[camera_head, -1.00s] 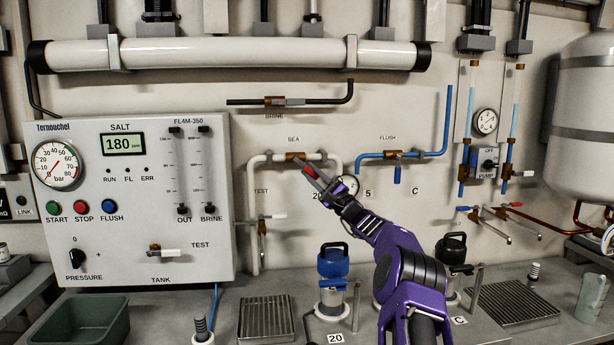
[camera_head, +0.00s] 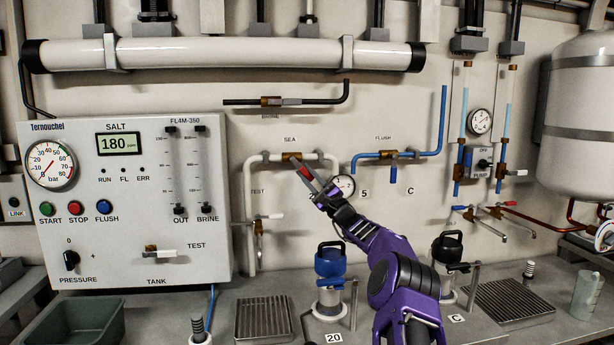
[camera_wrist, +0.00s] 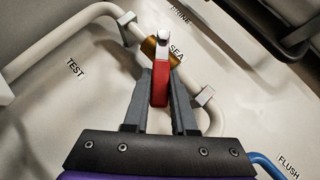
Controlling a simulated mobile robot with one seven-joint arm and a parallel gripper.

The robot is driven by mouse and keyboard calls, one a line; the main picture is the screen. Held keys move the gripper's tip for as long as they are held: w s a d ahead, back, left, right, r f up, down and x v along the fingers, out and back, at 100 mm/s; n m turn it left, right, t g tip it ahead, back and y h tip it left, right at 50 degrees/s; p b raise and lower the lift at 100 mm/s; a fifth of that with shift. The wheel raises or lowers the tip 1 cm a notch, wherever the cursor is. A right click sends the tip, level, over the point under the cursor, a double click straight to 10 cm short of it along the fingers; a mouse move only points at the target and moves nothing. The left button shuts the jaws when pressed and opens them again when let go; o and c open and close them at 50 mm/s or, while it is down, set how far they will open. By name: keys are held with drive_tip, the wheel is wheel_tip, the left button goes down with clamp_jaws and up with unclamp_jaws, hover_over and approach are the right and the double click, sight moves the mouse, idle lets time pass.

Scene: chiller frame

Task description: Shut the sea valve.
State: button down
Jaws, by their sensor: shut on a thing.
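The sea valve (camera_head: 291,156) is a brass body on the white pipe under the SEA label. Its lever has a red grip (camera_head: 305,172) and slants down and to the right from the body, neither along the pipe nor square to it. My gripper (camera_head: 309,176) is shut on the red grip. In the wrist view the red grip (camera_wrist: 160,82) sits between the two grey fingers (camera_wrist: 160,100), with the silver lever end (camera_wrist: 162,36) beyond it. The brass body (camera_wrist: 149,47) is partly hidden behind the lever.
A small gauge (camera_head: 343,186) is close to the right of my gripper. The blue flush pipe (camera_head: 366,157) runs farther right. The brine valve (camera_head: 271,101) is above, the test valve (camera_head: 259,226) below left. A blue-topped canister (camera_head: 330,262) stands on the bench below.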

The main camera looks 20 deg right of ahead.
drive_tip(key=c, duration=0.7)
unclamp_jaws()
drive_tip(key=shift+b+v, duration=0.3)
drive_tip(key=shift+v, duration=3.45)
